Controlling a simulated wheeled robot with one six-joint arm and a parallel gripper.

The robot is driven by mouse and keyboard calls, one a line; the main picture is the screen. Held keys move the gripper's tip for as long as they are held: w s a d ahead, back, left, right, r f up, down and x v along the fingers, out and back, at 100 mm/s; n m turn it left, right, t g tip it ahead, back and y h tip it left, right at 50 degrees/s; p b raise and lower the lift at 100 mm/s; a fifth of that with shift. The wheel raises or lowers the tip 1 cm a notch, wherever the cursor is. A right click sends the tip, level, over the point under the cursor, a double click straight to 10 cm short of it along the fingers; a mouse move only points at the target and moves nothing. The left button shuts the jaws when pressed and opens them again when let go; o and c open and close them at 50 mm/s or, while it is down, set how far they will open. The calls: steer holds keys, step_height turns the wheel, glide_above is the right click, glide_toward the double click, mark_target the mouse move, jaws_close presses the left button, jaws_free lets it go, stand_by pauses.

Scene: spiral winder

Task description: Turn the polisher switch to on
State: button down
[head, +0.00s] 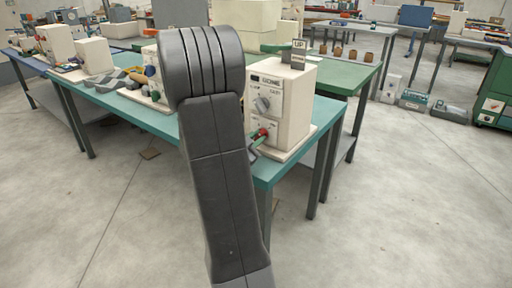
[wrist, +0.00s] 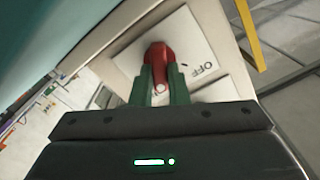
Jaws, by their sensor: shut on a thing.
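The red switch (wrist: 158,54) sits on a white plate with the word OFF to its right in the wrist view. My gripper (wrist: 160,82) has its two green fingers shut on the red switch, one on each side. Another mark lies between the fingers, partly hidden, and I cannot read it. In the head view the red switch (head: 263,132) is low on the front of a cream box (head: 296,92). The green fingertips of my gripper (head: 257,143) touch it there. My arm hides part of the box's left side.
More cream boxes (head: 95,53) stand to the left.

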steer(key=shift+f+m+b, duration=0.15)
steer(key=shift+m+b, duration=0.65)
steer(key=shift+m, duration=0.1)
steer(key=c, duration=1.4)
jaws_free()
steer(key=shift+s, duration=0.1)
steer(key=v, duration=1.3)
steer(key=shift+s+a+p, duration=0.25)
steer(key=shift+s+p, duration=0.05)
steer(key=shift+p, duration=0.05)
